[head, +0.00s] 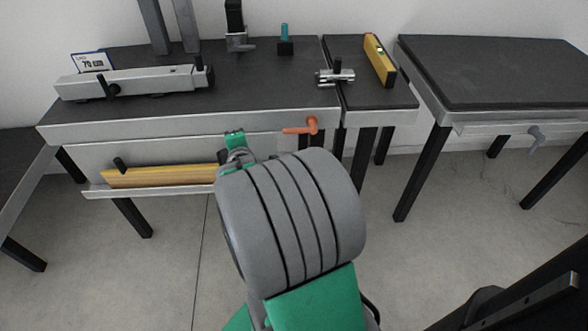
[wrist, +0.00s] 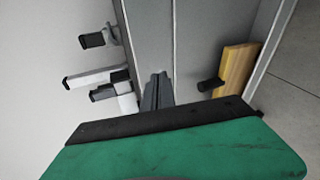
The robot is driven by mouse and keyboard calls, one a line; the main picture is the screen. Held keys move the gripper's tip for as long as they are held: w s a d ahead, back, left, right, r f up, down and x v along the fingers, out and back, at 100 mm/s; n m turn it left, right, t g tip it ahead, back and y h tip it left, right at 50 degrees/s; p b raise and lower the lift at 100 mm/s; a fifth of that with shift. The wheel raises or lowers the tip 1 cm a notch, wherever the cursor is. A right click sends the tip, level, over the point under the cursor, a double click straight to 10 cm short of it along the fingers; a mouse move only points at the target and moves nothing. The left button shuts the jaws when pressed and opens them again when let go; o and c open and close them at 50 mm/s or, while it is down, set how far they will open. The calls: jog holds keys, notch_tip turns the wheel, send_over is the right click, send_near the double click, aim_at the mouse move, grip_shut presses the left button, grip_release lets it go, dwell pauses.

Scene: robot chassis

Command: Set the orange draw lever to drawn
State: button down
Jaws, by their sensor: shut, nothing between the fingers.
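The orange draw lever (head: 305,127) is on the front face of the dark-topped workbench (head: 240,112), near its right end. Its arm points left, about level, from a round pivot at its right end. My gripper is in front of the bench, left of the lever and apart from it; my arm hides most of it in the head view. In the wrist view my gripper's fingers (wrist: 156,92) are shut and empty, pointing toward the grey bench. The lever does not show in the wrist view.
A wooden bar (head: 160,177) with a black knob lies on a low ledge below the bench front. A long grey fixture (head: 135,82), a small clamp (head: 336,76) and a yellow level (head: 379,60) sit on top. A grey lever (head: 537,137) is on the right table.

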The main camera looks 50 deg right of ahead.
jog(key=s+d+f+n+h+b, duration=0.35)
jog(key=d+f, duration=0.25)
jog(key=f, duration=0.2)
jog(key=s+f+n+t+h+b, duration=0.5)
jog(key=s+n+b, duration=0.3)
jog(key=s+n, duration=0.45)
jog(key=w+d+r+m+g+p, duration=0.1)
jog(key=w+d+r+p, duration=0.1)
jog(key=w+d+r, duration=0.3)
notch_tip(320, 180, up, 2)
jog(key=shift+w+d+r, duration=0.1)
jog(key=shift+w+d, duration=0.2)
jog(key=shift+d, duration=0.3)
jog(key=shift+s+m, duration=0.1)
jog(key=shift+m, duration=0.2)
